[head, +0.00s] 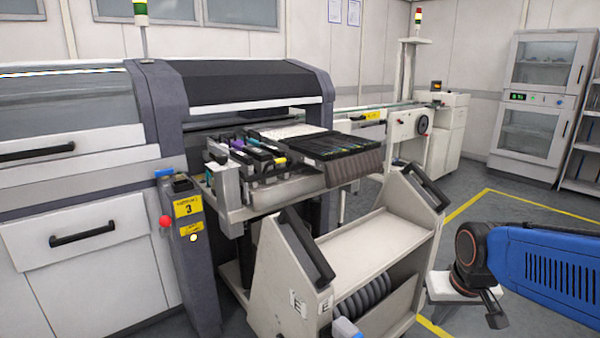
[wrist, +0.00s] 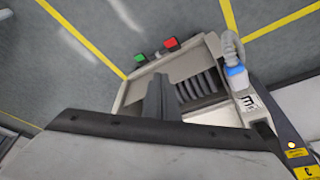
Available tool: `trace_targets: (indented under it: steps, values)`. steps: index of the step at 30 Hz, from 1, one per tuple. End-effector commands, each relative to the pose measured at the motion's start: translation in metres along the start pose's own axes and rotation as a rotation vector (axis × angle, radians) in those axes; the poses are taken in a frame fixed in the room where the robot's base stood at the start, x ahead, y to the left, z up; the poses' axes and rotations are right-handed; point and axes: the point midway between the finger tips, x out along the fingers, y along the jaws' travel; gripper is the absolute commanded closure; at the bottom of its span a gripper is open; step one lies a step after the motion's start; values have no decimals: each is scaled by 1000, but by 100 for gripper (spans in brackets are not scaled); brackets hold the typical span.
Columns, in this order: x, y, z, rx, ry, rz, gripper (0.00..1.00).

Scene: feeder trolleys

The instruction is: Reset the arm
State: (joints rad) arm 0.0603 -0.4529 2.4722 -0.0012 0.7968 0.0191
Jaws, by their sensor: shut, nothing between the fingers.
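My gripper (wrist: 158,82) shows in the wrist view as a pale body with a dark edge along the bottom and dark fingers, closed together, standing up from it. Nothing is held. Beyond the fingers is part of a pale trolley with grey ribs (wrist: 198,87). In the head view my blue arm reaches in from the right edge, with its wrist low at the right, beside the trolley (head: 375,240). The fingers are too small to make out clearly there. The wrist appears apart from the trolley, though the exact gap cannot be told.
A placement machine (head: 90,165) stands at the left, with a feeder bank (head: 330,146) projecting from it above the trolley. A post with a red button (head: 165,221) stands in front. A glass-door cabinet (head: 540,105) is at the back right. Yellow-lined floor (head: 495,210) lies open at the right.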

Motion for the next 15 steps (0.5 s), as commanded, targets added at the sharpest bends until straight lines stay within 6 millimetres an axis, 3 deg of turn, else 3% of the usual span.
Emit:
trace_targets:
  steps: [6,15]
  values:
    - [-36,-7,38,-34,44,-10,100]
    - [-65,-12,83,-70,82,-21,100]
